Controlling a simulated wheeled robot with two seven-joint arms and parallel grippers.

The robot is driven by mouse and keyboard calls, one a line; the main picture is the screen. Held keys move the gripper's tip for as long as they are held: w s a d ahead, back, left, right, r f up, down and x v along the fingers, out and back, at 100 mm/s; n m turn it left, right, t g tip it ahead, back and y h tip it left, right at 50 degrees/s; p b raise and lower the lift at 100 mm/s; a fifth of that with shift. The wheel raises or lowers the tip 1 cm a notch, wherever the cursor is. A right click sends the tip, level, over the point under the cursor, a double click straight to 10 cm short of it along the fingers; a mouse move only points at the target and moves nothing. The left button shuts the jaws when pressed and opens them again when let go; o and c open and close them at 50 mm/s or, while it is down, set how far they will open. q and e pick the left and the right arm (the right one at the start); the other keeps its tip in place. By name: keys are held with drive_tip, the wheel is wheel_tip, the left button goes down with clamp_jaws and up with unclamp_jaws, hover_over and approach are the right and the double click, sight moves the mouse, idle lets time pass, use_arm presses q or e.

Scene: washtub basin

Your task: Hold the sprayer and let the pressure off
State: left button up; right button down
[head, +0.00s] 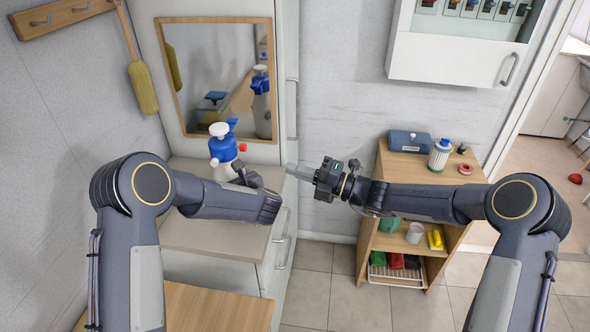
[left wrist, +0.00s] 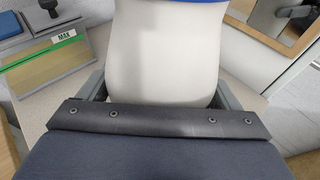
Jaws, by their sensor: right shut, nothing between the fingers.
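The sprayer (head: 222,150) stands upright on the counter by the mirror. It has a white body, a blue top, a white knob and a small red part at the right. My left gripper (head: 240,174) is at the body, low and to the right in the head view. In the left wrist view the white body (left wrist: 165,55) fills the space between the two fingers, which press against its sides. The sprayer's top is cut off there. My right gripper (head: 293,171) is shut and empty, to the right of the sprayer and apart from it.
The counter (head: 200,235) has bare room in front. A mirror (head: 220,75) stands behind. A wooden shelf (head: 405,165) at the right bears a blue box (head: 409,141) and a jar. A panel labelled MAX (left wrist: 60,60) shows in the left wrist view.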

use_arm(q)
drive_tip(key=shift+o, duration=1.4)
drive_tip(key=shift+a+f, duration=0.15)
drive_tip(key=shift+a, duration=0.1)
drive_tip(key=v, duration=1.2)
